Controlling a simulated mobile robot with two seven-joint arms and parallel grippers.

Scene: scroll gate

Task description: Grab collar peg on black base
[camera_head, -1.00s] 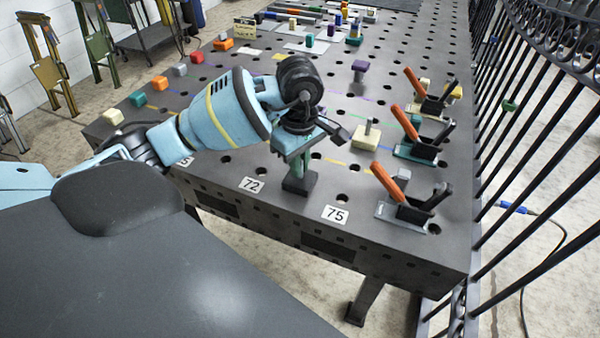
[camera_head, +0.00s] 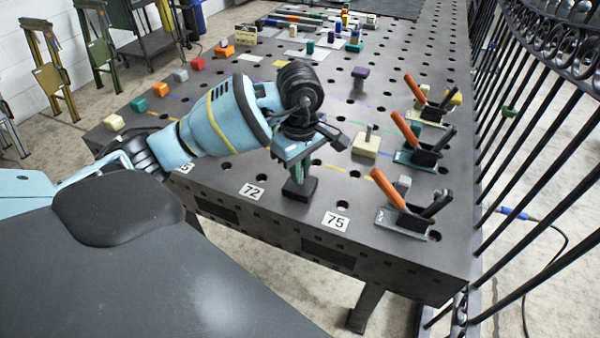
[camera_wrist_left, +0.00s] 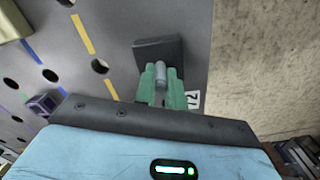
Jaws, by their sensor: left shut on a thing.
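The black base (camera_head: 300,190) is a small dark block on the perforated table near its front edge, between the 72 and 75 labels. It also shows in the left wrist view (camera_wrist_left: 158,50). A light grey collar peg (camera_wrist_left: 160,73) stands at this base, between green fingers in the left wrist view. My left gripper (camera_head: 296,170) reaches down over the base from above. Its green fingers are shut on the peg, also in the left wrist view (camera_wrist_left: 160,88). In the head view the fingers hide most of the peg. My right gripper is not in view.
Toggle clamps with orange handles (camera_head: 388,187) line the table's right side. A cream block with a peg (camera_head: 366,145) and a purple piece (camera_head: 360,78) stand behind the gripper. Coloured blocks (camera_head: 160,89) line the left edge. A black railing (camera_head: 530,150) runs along the right.

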